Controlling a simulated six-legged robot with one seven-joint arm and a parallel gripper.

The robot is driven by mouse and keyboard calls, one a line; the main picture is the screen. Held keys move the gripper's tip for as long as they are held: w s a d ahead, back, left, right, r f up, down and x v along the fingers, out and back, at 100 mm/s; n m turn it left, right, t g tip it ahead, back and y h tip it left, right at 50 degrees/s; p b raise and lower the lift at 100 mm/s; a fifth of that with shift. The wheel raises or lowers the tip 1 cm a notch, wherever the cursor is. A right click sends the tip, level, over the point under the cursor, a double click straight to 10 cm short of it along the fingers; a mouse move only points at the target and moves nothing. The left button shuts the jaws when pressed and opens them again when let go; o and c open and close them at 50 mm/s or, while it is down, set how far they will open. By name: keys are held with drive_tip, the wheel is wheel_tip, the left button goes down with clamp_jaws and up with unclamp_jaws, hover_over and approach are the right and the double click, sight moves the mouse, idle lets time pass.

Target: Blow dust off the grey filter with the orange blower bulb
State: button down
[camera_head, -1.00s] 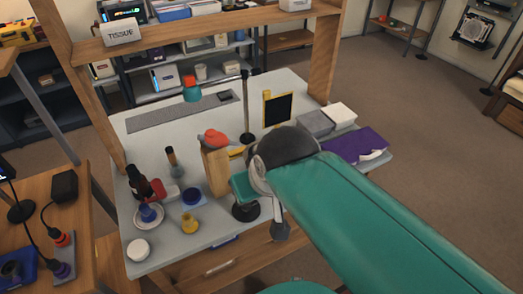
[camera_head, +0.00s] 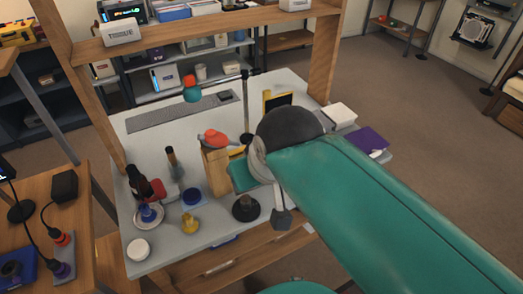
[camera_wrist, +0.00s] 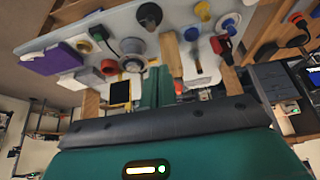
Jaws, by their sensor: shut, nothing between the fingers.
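The orange blower bulb (camera_head: 213,139) lies on top of an upright wooden block (camera_head: 216,172) in the middle of the workbench. In the wrist view a bit of orange (camera_wrist: 178,87), likely the bulb, shows beside my gripper. My gripper (camera_head: 243,178) is green, shut and empty, just right of the block and below the bulb in the head view. It also shows in the wrist view (camera_wrist: 157,85), which is upside down. I cannot pick out the grey filter with certainty; a blue ring piece (camera_head: 192,196) and a dark round piece (camera_head: 246,208) lie on the bench.
A dark bottle (camera_head: 139,182), a blue-topped piece on a dish (camera_head: 148,214), a yellow piece (camera_head: 190,224) and a white jar (camera_head: 138,249) stand at left. A lamp stand (camera_head: 247,110) rises behind. The purple item (camera_head: 368,141) lies right. The grey mat (camera_head: 180,111) is mostly clear.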

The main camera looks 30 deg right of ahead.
drive_tip(key=shift+f, duration=0.75)
idle(0.3)
drive_tip(key=shift+r, duration=0.15)
idle(0.4)
drive_tip(key=shift+r, duration=1.4)
wheel_tip(320, 180, up, 5)
drive_tip(key=shift+f, duration=0.1)
idle(0.3)
wheel_tip(320, 180, down, 8)
